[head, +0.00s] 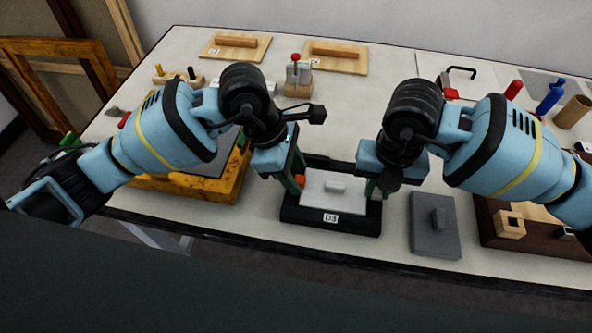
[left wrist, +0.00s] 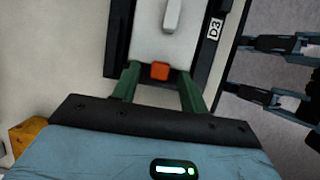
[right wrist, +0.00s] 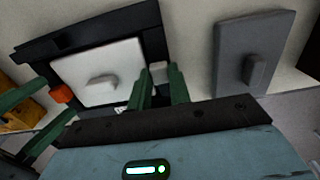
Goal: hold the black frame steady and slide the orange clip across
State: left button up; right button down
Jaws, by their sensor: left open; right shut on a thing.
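The black frame (head: 335,224) holds a white panel (head: 316,197) with a raised grip and a D3 label. The orange clip (head: 300,180) sits at the frame's left side, by the panel's edge. My left gripper (head: 291,183) is open there; in the left wrist view, the orange clip (left wrist: 160,71) lies between its green fingers, with gaps visible beside it. My right gripper (head: 374,188) is shut on the frame's right side. In the right wrist view its fingers (right wrist: 161,76) straddle the black frame (right wrist: 152,38), and the orange clip (right wrist: 62,93) shows at the far side.
A grey panel with a grip (head: 435,226) lies right of the frame. A yellow wooden frame (head: 190,188) is close on the left, and a dark brown tray (head: 490,230) is at the right. Wooden boards (head: 337,57) lie at the back.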

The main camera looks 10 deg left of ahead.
pick_arm(q)
jog(key=v, duration=1.1)
jog(key=shift+r, duration=0.2)
pick_arm(e)
jog(key=c, duration=1.2)
grip_release()
jog(key=shift+r, duration=0.1)
notch_tip(320, 180, up, 12)
